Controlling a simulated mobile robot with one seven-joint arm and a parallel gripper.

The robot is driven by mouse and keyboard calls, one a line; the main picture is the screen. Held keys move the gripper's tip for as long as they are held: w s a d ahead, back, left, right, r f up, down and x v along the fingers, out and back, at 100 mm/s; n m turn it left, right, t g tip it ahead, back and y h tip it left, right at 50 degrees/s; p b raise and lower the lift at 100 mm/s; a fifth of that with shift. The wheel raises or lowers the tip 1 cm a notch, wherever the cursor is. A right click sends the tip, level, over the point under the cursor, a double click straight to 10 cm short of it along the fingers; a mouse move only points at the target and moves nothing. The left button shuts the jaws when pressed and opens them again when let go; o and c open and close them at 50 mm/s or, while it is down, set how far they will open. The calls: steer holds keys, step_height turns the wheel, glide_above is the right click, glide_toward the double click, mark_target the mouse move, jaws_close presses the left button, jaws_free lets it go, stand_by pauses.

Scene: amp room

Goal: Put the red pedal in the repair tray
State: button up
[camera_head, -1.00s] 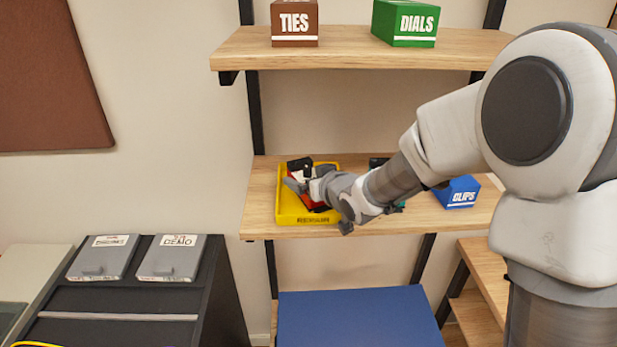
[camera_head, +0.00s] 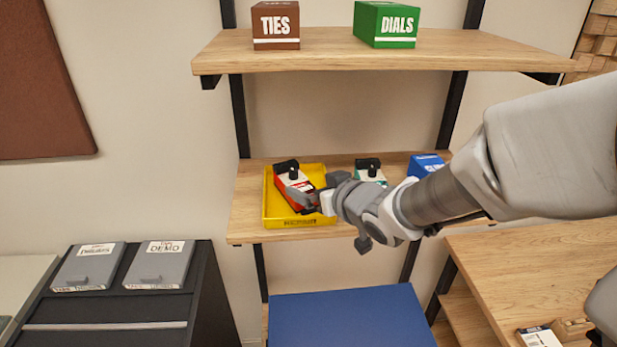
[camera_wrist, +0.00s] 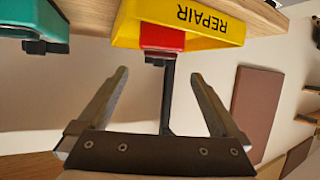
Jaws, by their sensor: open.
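The red pedal (camera_head: 292,184), with a white panel and black ends, lies inside the yellow repair tray (camera_head: 311,219) on the middle shelf. In the wrist view the pedal's red end (camera_wrist: 162,38) shows against the tray's wall with the REPAIR label (camera_wrist: 205,22). My gripper (camera_head: 304,195) is at the tray's right front side, in front of part of the pedal. In the wrist view my gripper (camera_wrist: 160,85) has its two fingers wide apart with nothing between them, and the pedal shows beyond the fingertips.
A green pedal (camera_head: 370,171) stands right of the tray, beside a blue box (camera_head: 426,165). Brown TIES (camera_head: 276,25) and green DIALS (camera_head: 388,24) boxes stand on the upper shelf above. A blue surface (camera_head: 350,315) lies below the shelf.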

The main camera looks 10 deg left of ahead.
steer(key=shift+v, duration=1)
steer(key=s+d+r+m+h, duration=0.2)
steer(key=s+d+h, duration=0.15)
steer(key=d, duration=0.45)
steer(key=s+d+r+m+h, duration=0.1)
steer(key=s+d+m+h, duration=0.2)
steer(key=d, duration=0.5)
steer(key=s+d+m+g+h, duration=0.1)
steer(key=s+d+g, duration=0.1)
steer(key=s, duration=0.5)
steer(key=s+d+m+g, duration=0.1)
steer(key=s+d+g, duration=0.1)
steer(key=s, duration=0.6)
steer(key=shift+s+d+f+g+h, duration=0.25)
steer(key=shift+s+d+g+h, duration=0.1)
steer(key=shift+g, duration=0.25)
step_height(320, 180, down, 4)
steer(key=b, duration=0.3)
steer(key=shift+r, duration=0.2)
